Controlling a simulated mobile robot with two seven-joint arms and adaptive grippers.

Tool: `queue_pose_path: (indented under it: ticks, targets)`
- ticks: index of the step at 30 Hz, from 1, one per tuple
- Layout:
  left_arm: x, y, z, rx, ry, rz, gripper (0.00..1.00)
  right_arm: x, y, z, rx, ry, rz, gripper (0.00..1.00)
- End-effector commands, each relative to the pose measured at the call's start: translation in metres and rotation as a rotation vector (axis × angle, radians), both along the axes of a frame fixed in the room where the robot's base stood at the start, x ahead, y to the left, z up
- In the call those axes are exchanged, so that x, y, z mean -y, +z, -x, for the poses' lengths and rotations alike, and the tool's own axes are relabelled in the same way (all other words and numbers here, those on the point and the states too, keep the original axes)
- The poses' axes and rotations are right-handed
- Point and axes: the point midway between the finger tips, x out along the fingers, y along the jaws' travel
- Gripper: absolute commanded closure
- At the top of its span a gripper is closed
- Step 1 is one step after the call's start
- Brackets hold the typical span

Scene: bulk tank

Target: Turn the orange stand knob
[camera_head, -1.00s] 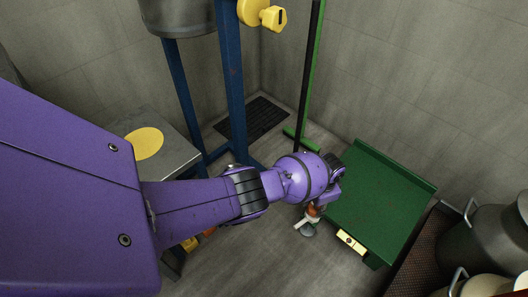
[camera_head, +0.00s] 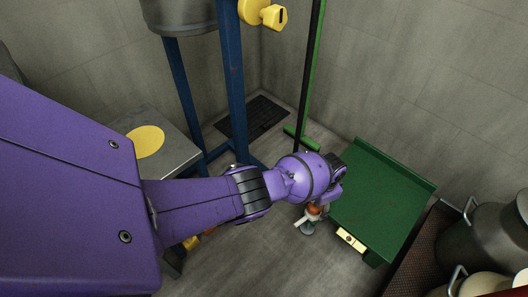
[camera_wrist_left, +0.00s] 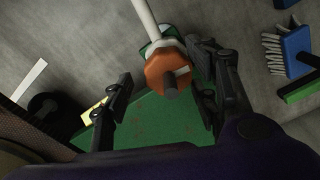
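The orange knob (camera_wrist_left: 162,68) is faceted, with a grey stem at its middle and a white rod (camera_wrist_left: 145,18) running up from it in the left wrist view. In the head view only a small orange part (camera_head: 314,209) of it shows, just below my purple wrist by the green table (camera_head: 385,205). My left gripper (camera_wrist_left: 160,64) is open, with one black finger on each side of the knob. The right finger is close to the knob; whether it touches I cannot tell. A clear gap shows to the left finger. My right gripper is not in view.
A blue stand (camera_head: 233,85) with a yellow knob (camera_head: 274,17) rises at the back. A grey bench (camera_head: 178,146) is at left and metal cans (camera_head: 490,240) are at right. A blue brush (camera_wrist_left: 291,51) shows in the left wrist view.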

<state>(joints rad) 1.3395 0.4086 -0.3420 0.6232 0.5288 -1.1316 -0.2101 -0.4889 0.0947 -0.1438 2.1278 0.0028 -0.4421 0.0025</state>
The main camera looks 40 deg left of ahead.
Motion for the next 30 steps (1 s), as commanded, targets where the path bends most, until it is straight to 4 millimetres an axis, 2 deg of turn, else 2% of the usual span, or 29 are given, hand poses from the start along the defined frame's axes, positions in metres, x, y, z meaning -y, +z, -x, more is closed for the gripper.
queue_pose_path:
  ticks: [11,16,24,30]
  targets:
    - [-0.001,0.015,-0.005,0.010,-0.002,0.000,0.46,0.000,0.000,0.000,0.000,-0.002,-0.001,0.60]
    - [-0.001,0.038,-0.004,0.011,-0.003,-0.002,0.46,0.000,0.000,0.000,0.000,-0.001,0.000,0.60]
    - [0.000,0.090,-0.003,0.009,-0.003,-0.001,0.46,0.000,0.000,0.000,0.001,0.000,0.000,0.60]
    - [0.001,0.115,-0.002,0.005,-0.001,0.000,0.46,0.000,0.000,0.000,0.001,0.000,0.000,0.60]
